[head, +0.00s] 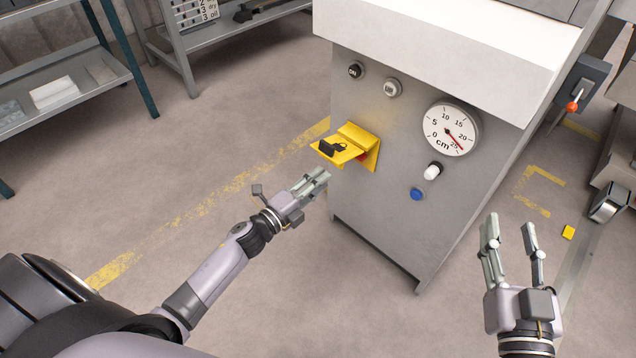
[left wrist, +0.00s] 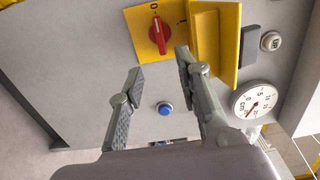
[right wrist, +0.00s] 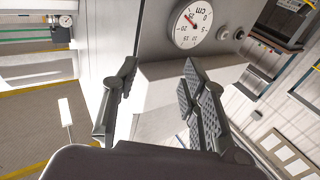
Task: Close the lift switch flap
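The yellow lift switch flap (head: 343,146) sticks out from its yellow plate on the grey machine front, standing open, with a dark latch piece on it. In the left wrist view the flap (left wrist: 207,45) stands out beside the red rotary switch (left wrist: 158,35) on the yellow plate. My left gripper (head: 322,180) is just below and left of the flap in the head view. Its fingers are apart and empty; one fingertip appears close to the flap, contact unclear. My right gripper (head: 509,222) is open and empty, right of the machine front.
Grey shelves (head: 60,80) stand at the back left. The floor left of the machine is clear.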

